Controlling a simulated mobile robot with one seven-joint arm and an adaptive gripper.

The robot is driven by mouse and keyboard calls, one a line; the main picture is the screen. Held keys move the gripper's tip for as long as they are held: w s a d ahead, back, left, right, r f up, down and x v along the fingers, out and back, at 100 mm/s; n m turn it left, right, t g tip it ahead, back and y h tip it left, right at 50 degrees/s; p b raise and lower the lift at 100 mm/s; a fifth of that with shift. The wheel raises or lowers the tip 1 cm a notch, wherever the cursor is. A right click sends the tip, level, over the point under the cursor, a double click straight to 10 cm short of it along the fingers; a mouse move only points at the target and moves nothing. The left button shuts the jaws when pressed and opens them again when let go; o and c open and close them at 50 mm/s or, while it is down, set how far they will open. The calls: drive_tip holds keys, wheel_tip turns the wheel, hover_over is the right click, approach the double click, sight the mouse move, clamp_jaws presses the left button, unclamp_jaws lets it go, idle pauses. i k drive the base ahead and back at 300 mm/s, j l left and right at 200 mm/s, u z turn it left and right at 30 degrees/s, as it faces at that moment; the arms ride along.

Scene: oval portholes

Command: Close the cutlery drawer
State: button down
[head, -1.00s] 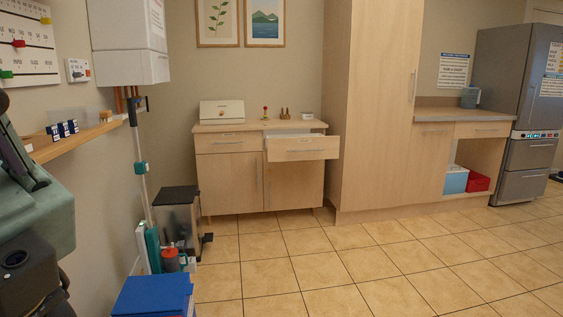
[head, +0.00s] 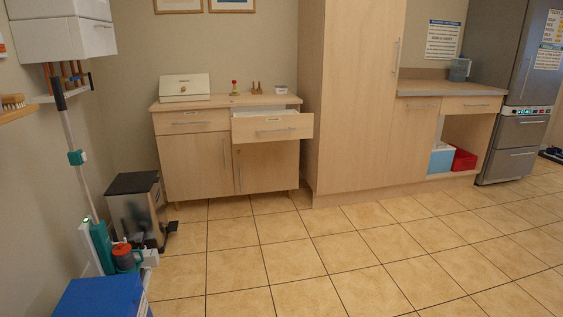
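A light wood sideboard (head: 195,165) stands against the back wall. Its upper right drawer (head: 272,128) is pulled out, with a grey bar handle and a pale inside showing at the top. I take this to be the cutlery drawer; its label and contents are too small to read. The upper left drawer (head: 190,122) is shut, and the doors below look shut. My gripper is not in view, and no part of my arm shows now.
A dark pedal bin (head: 136,205) stands left of the sideboard. A blue box (head: 100,298), a mop and bottles are at the lower left. A tall cabinet (head: 352,100) stands close on the sideboard's right. The tiled floor (head: 290,255) in front is clear.

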sight(272, 125)
drive_tip(key=i+l, duration=0.15)
drive_tip(key=i, duration=0.3)
drive_tip(key=i+l, duration=0.2)
drive_tip(key=i, duration=0.2)
drive_tip(key=i+l, duration=0.15)
drive_tip(key=i, duration=0.3)
drive_tip(key=i+j, duration=0.15)
drive_tip(key=i, duration=0.3)
drive_tip(key=i+j, duration=0.15)
drive_tip(key=i, duration=0.3)
drive_tip(key=i+j+z, duration=0.1)
drive_tip(key=i, duration=0.35)
drive_tip(key=i+j, duration=0.2)
drive_tip(key=j, duration=0.2)
drive_tip(key=i+j, duration=0.2)
drive_tip(key=j, duration=0.2)
drive_tip(key=i+j, duration=0.25)
drive_tip(key=j, duration=0.15)
